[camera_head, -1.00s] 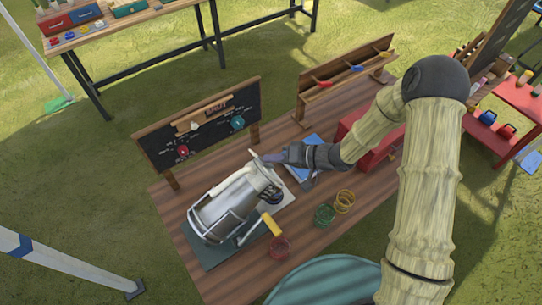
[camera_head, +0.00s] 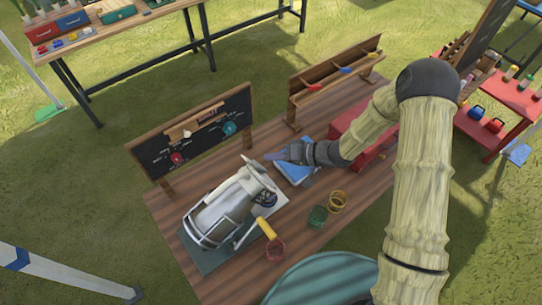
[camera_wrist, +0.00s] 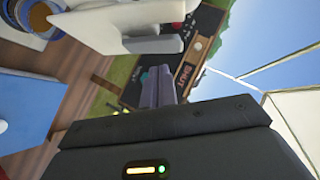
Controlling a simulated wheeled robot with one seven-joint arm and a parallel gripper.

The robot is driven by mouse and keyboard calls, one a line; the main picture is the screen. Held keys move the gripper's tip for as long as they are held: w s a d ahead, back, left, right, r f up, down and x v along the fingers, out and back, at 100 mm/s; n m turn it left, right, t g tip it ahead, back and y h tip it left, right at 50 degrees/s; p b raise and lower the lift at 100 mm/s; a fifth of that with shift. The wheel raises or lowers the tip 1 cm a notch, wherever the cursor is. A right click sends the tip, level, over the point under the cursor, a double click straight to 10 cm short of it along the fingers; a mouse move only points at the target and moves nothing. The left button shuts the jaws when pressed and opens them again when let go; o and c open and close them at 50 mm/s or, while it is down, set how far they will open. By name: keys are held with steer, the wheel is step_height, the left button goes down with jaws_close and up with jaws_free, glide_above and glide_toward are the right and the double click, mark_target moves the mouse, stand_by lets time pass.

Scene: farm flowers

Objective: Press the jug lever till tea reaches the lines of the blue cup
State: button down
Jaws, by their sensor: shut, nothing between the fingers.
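A large white-and-silver jug (camera_head: 218,208) lies tilted in a metal frame on the table, its top end toward my gripper. A pale flat piece at that end (camera_head: 260,172) looks like the lever. Its edge also shows in the wrist view (camera_wrist: 155,45). The blue cup (camera_head: 265,198) stands below the jug's top end, partly hidden. In the wrist view the blue cup (camera_wrist: 48,28) shows an orange-brown inside; I cannot tell its level or the lines. My gripper (camera_head: 270,156) is shut and empty, just right of the jug's top, with a small gap. Its purple fingers also show in the wrist view (camera_wrist: 158,85).
A yellow handle (camera_head: 266,228) sticks out in front of the jug. Red (camera_head: 276,249), green (camera_head: 317,216) and yellow (camera_head: 338,202) rings or cups stand nearby. A blue-and-white item (camera_head: 296,174) lies under my gripper. A chalkboard (camera_head: 195,132) stands behind the jug.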

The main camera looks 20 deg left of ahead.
steer(key=w+f+b+v, duration=0.1)
steer(key=w+b+v, duration=0.1)
steer(key=v, duration=0.9)
steer(key=shift+d+b, duration=0.3)
steer(key=shift+b, duration=0.2)
steer(key=shift+r, duration=0.1)
